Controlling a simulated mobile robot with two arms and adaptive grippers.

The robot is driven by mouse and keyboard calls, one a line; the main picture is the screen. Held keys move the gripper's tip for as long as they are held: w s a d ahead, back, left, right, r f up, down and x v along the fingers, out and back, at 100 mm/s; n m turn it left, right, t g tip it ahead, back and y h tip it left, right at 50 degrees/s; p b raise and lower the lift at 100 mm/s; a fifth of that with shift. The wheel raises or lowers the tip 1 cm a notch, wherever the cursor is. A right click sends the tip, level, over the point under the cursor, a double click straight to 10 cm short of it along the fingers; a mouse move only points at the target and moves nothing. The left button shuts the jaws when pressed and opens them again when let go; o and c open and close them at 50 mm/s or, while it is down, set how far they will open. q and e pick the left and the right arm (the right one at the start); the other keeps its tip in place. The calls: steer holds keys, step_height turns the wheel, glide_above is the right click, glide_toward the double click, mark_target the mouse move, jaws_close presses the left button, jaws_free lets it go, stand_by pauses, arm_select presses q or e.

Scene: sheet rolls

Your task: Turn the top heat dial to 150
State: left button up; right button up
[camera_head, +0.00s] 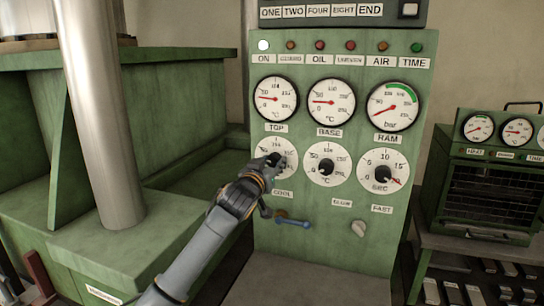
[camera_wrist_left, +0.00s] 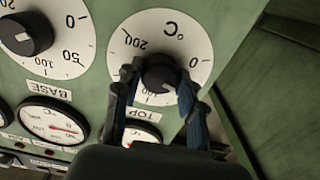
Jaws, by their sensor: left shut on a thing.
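The top heat dial (camera_head: 277,158) is a white round scale in °C with a black knob, below the TOP gauge (camera_head: 275,99) on the green panel. My left gripper (camera_head: 273,163) is shut on the knob and hides part of the scale. In the left wrist view the dial (camera_wrist_left: 190,28) appears upside down, and the fingers (camera_wrist_left: 160,85) sit on either side of its black knob (camera_wrist_left: 159,74). The knob's pointer is hidden, so its setting cannot be read. The TOP gauge needle points left, near 50. My right gripper is not in view.
The base dial (camera_head: 326,165) and the seconds dial (camera_head: 382,174) sit to the right. A blue lever (camera_head: 293,222) and a pale knob (camera_head: 358,228) are below. A green press (camera_head: 110,160) stands at left, a small green oven (camera_head: 488,190) at right.

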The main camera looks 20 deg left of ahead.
arm_select(q)
steer(key=m+p, duration=0.2)
steer(key=m, duration=0.1)
steer(key=shift+r+m, duration=0.1)
steer(key=shift+m, duration=0.2)
steer(key=m+p, duration=0.2)
steer(key=m, duration=0.1)
steer(key=shift+m+p, duration=0.3)
steer(key=m+p, duration=0.2)
steer(key=m, duration=0.1)
steer(key=shift+m, duration=0.4)
steer(key=m+p, duration=0.2)
steer(key=m, duration=0.2)
steer(key=m+p, duration=0.3)
steer(key=m, duration=0.3)
steer(key=shift+m+p, duration=0.4)
steer(key=m+p, duration=0.2)
steer(key=m, duration=0.2)
steer(key=shift+f+m, duration=0.2)
steer(key=shift+m, duration=0.5)
